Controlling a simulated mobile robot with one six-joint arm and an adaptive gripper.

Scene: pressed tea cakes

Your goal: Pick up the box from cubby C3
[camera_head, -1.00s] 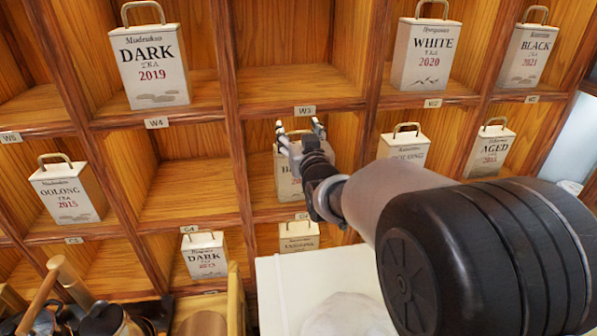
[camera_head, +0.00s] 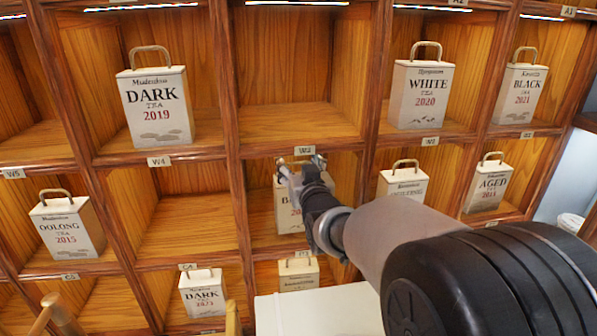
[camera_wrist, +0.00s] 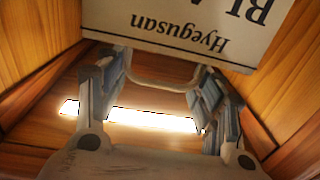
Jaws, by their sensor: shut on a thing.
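The box (camera_head: 287,207) in cubby C3 is pale, with a wire handle and dark and red print. In the wrist view the box (camera_wrist: 185,28) appears upside down and reads "Hyegusan" and part of "BLA". My gripper (camera_head: 302,164) is at the top of cubby C3, in front of the box. In the wrist view my gripper (camera_wrist: 162,72) is shut on the box's handle (camera_wrist: 160,84), one finger at each end of it. The C3 label (camera_head: 303,254) is on the shelf edge below. My arm hides the box's right side.
Wooden dividers and the shelf edge above closely frame the cubby. The cubby to its left (camera_head: 190,222) is empty. A dark tea box (camera_head: 158,108), a white tea box (camera_head: 421,95) and an aged tea box (camera_head: 486,186) stand in other cubbies. A white surface (camera_head: 290,312) is below.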

